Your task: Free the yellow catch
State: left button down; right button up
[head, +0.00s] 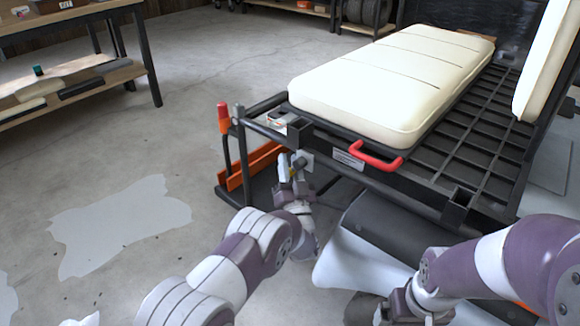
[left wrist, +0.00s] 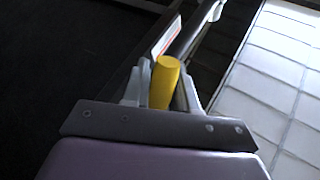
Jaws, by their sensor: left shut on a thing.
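The yellow catch (left wrist: 165,80) is a short rounded yellow handle standing between my left gripper's two fingers in the left wrist view. My left gripper (head: 290,164) is shut on it, at the front left corner of the cart, below the deck edge. In the head view the fingers and wrist hide nearly all of the catch. My right arm comes in from the right. Its wrist end shows low in the head view, and its finger state cannot be made out.
The cart's black grid deck (head: 479,135) carries a cream pad (head: 385,85). A red handle (head: 375,160) juts from its front edge, and a red-gripped lever (head: 224,118) stands at the left corner. A workbench (head: 75,90) is back left. The floor between is clear.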

pick_arm(q)
jog(key=c, duration=1)
grip_release()
jog(key=shift+o, duration=0.2)
